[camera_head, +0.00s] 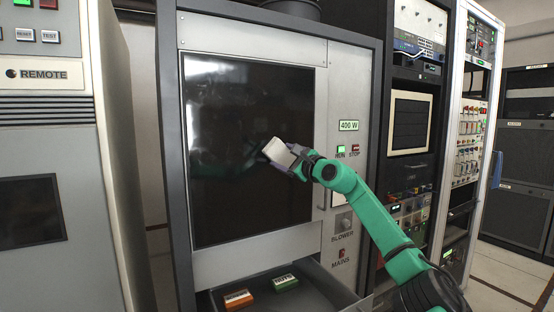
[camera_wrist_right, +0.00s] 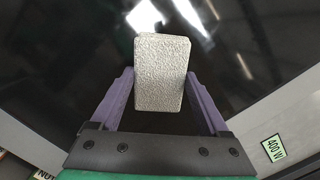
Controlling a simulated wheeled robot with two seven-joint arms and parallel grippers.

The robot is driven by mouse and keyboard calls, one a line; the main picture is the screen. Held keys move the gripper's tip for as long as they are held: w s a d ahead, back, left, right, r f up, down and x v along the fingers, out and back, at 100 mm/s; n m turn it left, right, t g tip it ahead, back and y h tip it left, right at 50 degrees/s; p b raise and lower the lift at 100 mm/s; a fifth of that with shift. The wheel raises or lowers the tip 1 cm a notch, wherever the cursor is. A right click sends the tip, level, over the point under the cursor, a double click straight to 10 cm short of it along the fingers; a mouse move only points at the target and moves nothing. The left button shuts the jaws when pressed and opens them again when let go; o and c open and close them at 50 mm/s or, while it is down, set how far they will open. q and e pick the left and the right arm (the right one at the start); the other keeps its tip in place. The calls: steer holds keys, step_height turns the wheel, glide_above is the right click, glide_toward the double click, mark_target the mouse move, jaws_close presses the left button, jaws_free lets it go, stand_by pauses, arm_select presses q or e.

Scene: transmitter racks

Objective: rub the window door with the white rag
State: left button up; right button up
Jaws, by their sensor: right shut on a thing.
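The window door (camera_head: 235,190) is a large dark glass pane in a light frame on the middle cabinet. My right gripper (camera_head: 284,158) is in front of its right part, its green arm coming in from the lower right. It is shut on the white rag (camera_head: 277,151), a pale, rough, block-shaped cloth. The rag also shows in the right wrist view (camera_wrist_right: 162,72), between the two purple fingers (camera_wrist_right: 160,100), with the dark glass behind it. I cannot tell whether the rag touches the glass. My left gripper is not in view.
Right of the window are a 400 W label (camera_head: 348,126), RUN and STOP buttons and knobs. A grey REMOTE cabinet (camera_head: 45,150) stands at left, equipment racks at right.

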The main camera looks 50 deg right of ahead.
mark_target(270, 155)
steer(key=shift+a, duration=0.1)
steer(key=a, duration=0.1)
steer(key=w+a+p, duration=0.1)
steer(key=shift+a+r+p, duration=0.2)
steer(key=shift+a+p, duration=0.1)
steer(key=shift+w+a+f, duration=0.1)
steer(key=shift+w+a, duration=0.05)
steer(key=shift+a, duration=0.25)
steer(key=shift+a+p, duration=0.2)
steer(key=shift+p, duration=0.15)
steer(key=a, duration=0.1)
steer(key=w+a+p, duration=0.1)
steer(key=shift+a, duration=0.3)
steer(key=shift+w+a+f+b, duration=0.1)
steer(key=shift+w+a+b, duration=0.15)
steer(key=shift+a, duration=0.55)
steer(key=shift+w+a+f+b, duration=0.1)
steer(key=shift+w+a, duration=0.2)
steer(key=shift+a, duration=0.45)
steer(key=shift+w+a+r, duration=0.1)
steer(key=shift+w+a, duration=0.15)
steer(key=shift+a, duration=0.45)
steer(key=shift+w+a, duration=0.2)
steer(key=shift+a, duration=0.45)
steer(key=shift+w+a+r, duration=0.1)
steer(key=shift+w+a, duration=0.15)
steer(key=shift+a, duration=0.45)
steer(key=b+v, duration=0.6)
steer(key=shift+w+a+r, duration=0.1)
steer(key=shift+a+r, duration=0.1)
